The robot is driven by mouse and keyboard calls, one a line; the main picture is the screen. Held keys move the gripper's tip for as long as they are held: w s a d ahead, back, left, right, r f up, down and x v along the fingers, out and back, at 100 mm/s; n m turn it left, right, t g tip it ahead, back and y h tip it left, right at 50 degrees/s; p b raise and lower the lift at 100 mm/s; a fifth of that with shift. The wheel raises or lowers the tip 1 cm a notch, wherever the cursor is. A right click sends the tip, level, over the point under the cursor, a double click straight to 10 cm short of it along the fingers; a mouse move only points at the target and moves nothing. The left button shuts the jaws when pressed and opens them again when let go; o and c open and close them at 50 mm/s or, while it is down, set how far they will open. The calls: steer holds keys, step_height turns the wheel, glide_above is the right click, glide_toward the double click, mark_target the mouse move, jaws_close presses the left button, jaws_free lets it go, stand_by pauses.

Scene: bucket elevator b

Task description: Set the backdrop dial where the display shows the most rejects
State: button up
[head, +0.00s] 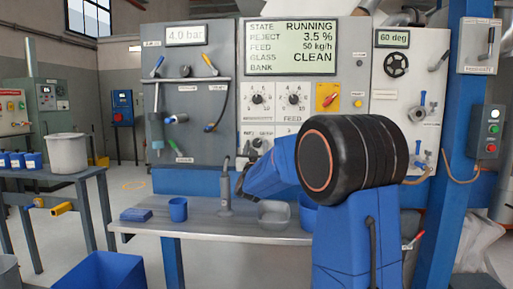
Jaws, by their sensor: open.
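The display (304,48) on the machine panel reads STATE RUNNING, REJECT 3.5 %, FEED 50 kg/h, GLASS CLEAN; the BANK line is blank. Below it are two black dials on white scales, the upper left dial (257,100) and the upper right dial (294,100), with FEED printed under the right one. A lower left dial (257,142) shows beneath. A lower right dial is mostly hidden by my arm. I cannot read which one is the backdrop dial. My gripper (240,182) is a dark shape at the end of my blue arm, below the lower left dial, partly hidden, apart from the dials.
A red-handled switch (327,97) sits right of the dials. A 60 deg display (392,39) and black handwheel (396,65) are farther right. A grey bench (190,228) below holds a blue cup (178,209), a grey upright tool (225,195) and a clear tray (273,213).

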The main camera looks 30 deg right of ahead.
steer(key=c, duration=1)
steer(key=shift+n, duration=0.4)
steer(key=n+y, duration=0.1)
steer(key=n, duration=0.2)
steer(key=n+t+y, duration=0.1)
steer(key=n+y, duration=0.1)
steer(key=n, duration=0.1)
steer(key=shift+s+d+y, duration=0.1)
steer(key=shift+d+y, duration=0.05)
steer(key=shift+y, duration=0.15)
steer(key=n+y, duration=0.1)
steer(key=n, duration=0.2)
steer(key=n+y, duration=0.1)
steer(key=n, duration=0.2)
steer(key=shift+r+y, duration=0.15)
steer(key=shift+y, duration=0.25)
steer(key=n+y, duration=0.1)
steer(key=n, duration=0.4)
steer(key=shift+s+d+r+n+g+y, duration=0.1)
steer(key=shift+n+g+y, duration=0.2)
steer(key=shift+y, duration=0.1)
steer(key=shift+n+g+y, duration=0.5)
steer(key=shift+n+g, duration=0.1)
steer(key=shift+n, duration=1.3)
